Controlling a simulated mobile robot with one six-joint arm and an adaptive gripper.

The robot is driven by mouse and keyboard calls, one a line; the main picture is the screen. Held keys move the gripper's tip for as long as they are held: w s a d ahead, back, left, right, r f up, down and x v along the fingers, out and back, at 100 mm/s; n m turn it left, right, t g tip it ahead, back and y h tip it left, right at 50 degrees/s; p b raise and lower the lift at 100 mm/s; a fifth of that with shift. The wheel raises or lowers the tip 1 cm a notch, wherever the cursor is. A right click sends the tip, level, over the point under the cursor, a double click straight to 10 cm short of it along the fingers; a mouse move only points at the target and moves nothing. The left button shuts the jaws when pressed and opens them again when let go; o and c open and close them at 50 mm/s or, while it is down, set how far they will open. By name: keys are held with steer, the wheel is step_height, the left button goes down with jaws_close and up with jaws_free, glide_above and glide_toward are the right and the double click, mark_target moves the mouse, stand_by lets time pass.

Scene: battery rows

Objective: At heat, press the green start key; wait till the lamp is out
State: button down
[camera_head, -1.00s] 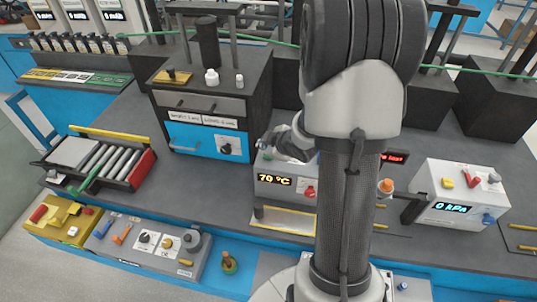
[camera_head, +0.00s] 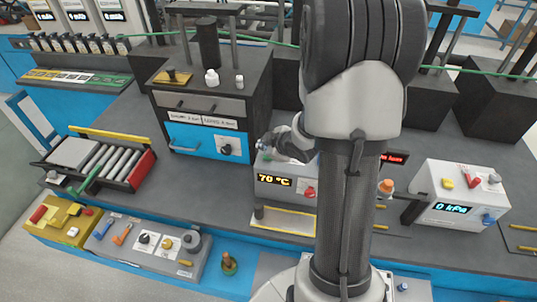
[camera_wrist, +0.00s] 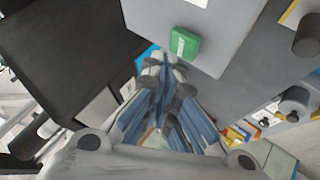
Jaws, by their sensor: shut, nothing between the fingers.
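The green start key (camera_wrist: 185,43) shows in the wrist view on the face of a pale grey box. My gripper (camera_wrist: 160,62) is shut and empty, its tips just below and left of the key in that view. They look close to it, but I cannot tell whether they touch. In the head view my gripper (camera_head: 265,144) hangs over the grey heater box (camera_head: 265,190), whose display (camera_head: 274,180) reads 70 °C in yellow. The key is not clear there, with my gripper and arm in the way. I cannot make out the lamp.
A red knob (camera_head: 309,192) sits on the heater box front. A white unit (camera_head: 462,190) reading 0 kPa and an orange-topped bottle (camera_head: 386,187) stand to the right. A drawer cabinet (camera_head: 212,105) stands behind left.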

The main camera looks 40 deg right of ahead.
steer(key=shift+f+b, duration=0.35)
steer(key=shift+f, duration=0.1)
steer(key=shift+f, duration=0.25)
stand_by(0.4)
steer(key=shift+s+a+f+b, duration=0.2)
steer(key=shift+f+b, duration=0.3)
steer(key=shift+b, duration=0.35)
steer(key=shift+w+d+r+p, duration=0.4)
steer(key=shift+r+p, duration=0.2)
steer(key=shift+p, duration=0.2)
steer(key=shift+r, duration=0.2)
step_height(320, 180, up, 5)
steer(key=p, duration=0.5)
steer(key=shift+s+f, duration=0.1)
stand_by(0.6)
